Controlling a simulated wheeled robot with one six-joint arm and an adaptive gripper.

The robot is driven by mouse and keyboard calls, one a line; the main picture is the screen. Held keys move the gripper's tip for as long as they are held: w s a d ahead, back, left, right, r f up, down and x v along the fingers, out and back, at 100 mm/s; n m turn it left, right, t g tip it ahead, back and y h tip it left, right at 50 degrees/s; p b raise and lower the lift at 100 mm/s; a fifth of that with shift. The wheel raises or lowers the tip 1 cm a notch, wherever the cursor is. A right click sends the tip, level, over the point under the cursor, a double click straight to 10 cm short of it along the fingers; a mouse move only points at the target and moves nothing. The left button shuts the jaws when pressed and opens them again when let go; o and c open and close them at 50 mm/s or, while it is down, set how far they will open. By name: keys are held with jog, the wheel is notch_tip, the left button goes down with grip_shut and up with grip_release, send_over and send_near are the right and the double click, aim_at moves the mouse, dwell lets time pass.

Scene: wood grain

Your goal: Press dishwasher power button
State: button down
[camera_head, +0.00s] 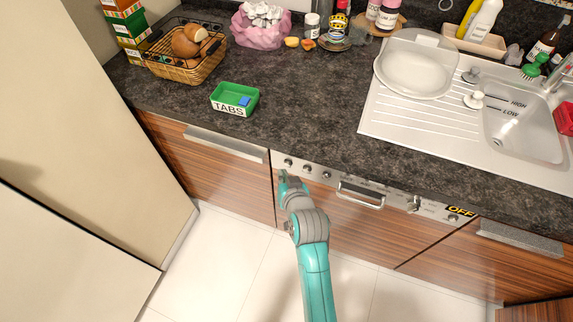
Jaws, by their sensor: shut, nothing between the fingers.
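The dishwasher has a wood-grain front (370,233) below the counter. Its grey control strip (395,200) runs along the top, with several round knobs or buttons (307,169) at the left end and a bar handle (361,195) in the middle. A round button (453,218) sits at the right end beside a black label with yellow "OFF" (460,210). Which one is the power button is not marked clearly. My gripper (284,175) is shut and empty at the left end of the strip, close to the left knobs; I cannot tell whether it touches them.
The dark counter (300,110) overhangs the strip. A green "TABS" box (235,100), a bread basket (187,50) and a sink (520,130) are on it. Drawer handles (225,143) flank the dishwasher. The tiled floor (230,255) below is clear.

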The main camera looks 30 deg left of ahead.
jog(key=s+d, duration=0.1)
jog(key=s, duration=0.5)
jog(key=shift+d, duration=0.2)
dwell(0.7)
jog(key=s+d+f+m+t+h, duration=0.1)
jog(key=s+d, duration=0.2)
jog(key=d, duration=0.7)
jog(key=s+d+f+m+t+h, duration=0.2)
jog(key=s+d, duration=0.1)
jog(key=d, duration=0.7)
jog(key=s+d+f+m+t+h, duration=0.1)
jog(key=s+d, duration=0.2)
jog(key=d, duration=0.6)
jog(key=s+d+r+m+t+h, duration=0.1)
jog(key=s+d+r+h, duration=0.1)
jog(key=s+d+r, duration=0.4)
jog(key=s+d+r+m+t+h, duration=0.2)
jog(key=s+d+r, duration=0.4)
jog(key=s, duration=0.6)
jog(key=shift+s+d+r+m+h, duration=0.3)
jog(key=shift+d+h, duration=0.5)
jog(key=shift+d, duration=0.45)
